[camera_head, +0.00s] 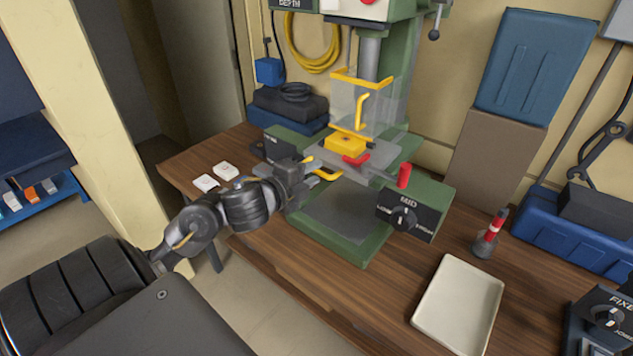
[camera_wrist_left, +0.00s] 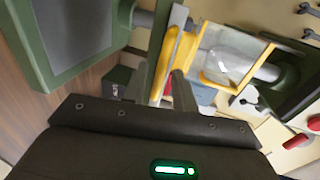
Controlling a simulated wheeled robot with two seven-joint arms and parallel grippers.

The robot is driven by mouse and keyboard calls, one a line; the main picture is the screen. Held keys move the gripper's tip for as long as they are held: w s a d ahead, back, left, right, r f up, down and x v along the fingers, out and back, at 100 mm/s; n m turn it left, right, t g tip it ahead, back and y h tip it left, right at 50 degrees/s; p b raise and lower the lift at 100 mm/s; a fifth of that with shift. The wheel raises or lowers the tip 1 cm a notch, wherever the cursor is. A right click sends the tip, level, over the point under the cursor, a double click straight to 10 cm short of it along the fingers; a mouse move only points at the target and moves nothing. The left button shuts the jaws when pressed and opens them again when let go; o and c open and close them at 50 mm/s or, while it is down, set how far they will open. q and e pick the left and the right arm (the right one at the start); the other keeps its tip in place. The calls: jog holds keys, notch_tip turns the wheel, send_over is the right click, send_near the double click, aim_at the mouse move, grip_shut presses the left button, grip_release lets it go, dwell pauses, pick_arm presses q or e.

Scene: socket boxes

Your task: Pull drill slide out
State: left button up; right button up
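The green drill press (camera_head: 345,235) stands on the wooden bench. Its grey slide (camera_head: 385,155) carries a yellow block (camera_head: 345,144) and a red clamp handle (camera_head: 355,159) under the clear guard. A yellow handle (camera_head: 328,174) is at the slide's near left side. My left gripper (camera_head: 314,172) is at this handle. In the left wrist view the yellow handle bar (camera_wrist_left: 170,62) runs up between or right beside the dark fingers (camera_wrist_left: 166,88). I cannot tell whether they grip it. My right gripper is not in view.
The yellow-framed guard (camera_head: 352,105) stands above the slide. A MID dial box (camera_head: 408,212) is on the press's right side. A cream tray (camera_head: 458,305) and a red-topped tool (camera_head: 490,235) are to the right. Two white pieces (camera_head: 226,171) lie at the bench's left.

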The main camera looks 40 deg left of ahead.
pick_arm(q)
jog(key=shift+x, duration=1.15)
jog(key=shift+d, duration=0.1)
grip_shut()
